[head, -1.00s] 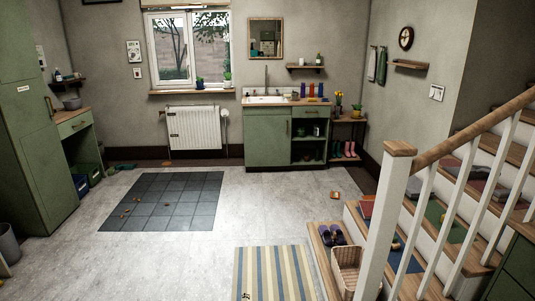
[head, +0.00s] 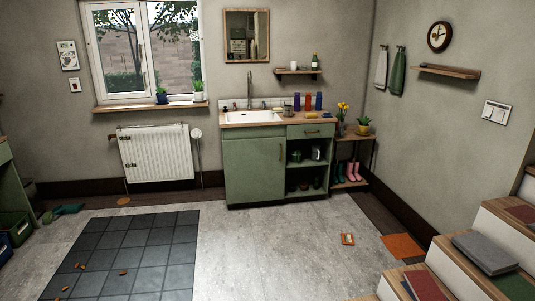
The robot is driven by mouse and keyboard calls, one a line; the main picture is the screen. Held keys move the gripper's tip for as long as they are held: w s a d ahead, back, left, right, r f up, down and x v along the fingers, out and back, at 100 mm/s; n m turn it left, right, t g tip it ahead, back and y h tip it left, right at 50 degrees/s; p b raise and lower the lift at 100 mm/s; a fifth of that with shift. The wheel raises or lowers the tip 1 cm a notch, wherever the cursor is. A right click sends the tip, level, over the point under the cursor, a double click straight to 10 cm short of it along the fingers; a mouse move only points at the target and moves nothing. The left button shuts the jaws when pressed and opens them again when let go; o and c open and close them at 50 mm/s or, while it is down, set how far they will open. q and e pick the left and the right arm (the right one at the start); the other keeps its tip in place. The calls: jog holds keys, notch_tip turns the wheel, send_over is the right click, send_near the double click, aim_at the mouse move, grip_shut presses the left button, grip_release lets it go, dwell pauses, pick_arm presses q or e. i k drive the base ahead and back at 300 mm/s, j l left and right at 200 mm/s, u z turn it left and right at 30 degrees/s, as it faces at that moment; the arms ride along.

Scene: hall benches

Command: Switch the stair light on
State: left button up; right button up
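A white double wall switch (head: 495,112) is on the right wall, above the stairs and right of the wooden wall shelf. Its two rockers sit side by side; I cannot tell which way each is set. A smaller single switch plate (head: 75,85) is on the back wall left of the window, under a paper notice. No light fitting shows. Neither of my grippers is in view.
Stairs (head: 448,263) with books on the treads rise at the lower right, below the double switch. A small orange-brown item (head: 348,239) lies on the floor. A green sink cabinet (head: 252,170) and plant stand (head: 352,138) line the back.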

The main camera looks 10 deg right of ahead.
aim_at(489, 109)
jog(key=i+z, duration=0.1)
jog(key=i, duration=1.75)
jog(key=i+z, duration=0.4)
jog(key=i+j+z, duration=0.35)
jog(key=i, duration=0.2)
jog(key=i+z, duration=0.3)
jog(key=z, duration=0.2)
jog(key=i+j+z, duration=0.15)
jog(key=z, duration=0.35)
jog(key=i+j+z, duration=0.3)
jog(key=z, duration=0.2)
jog(key=i+j+z, duration=0.2)
jog(key=j+z, duration=0.15)
jog(key=z, duration=0.15)
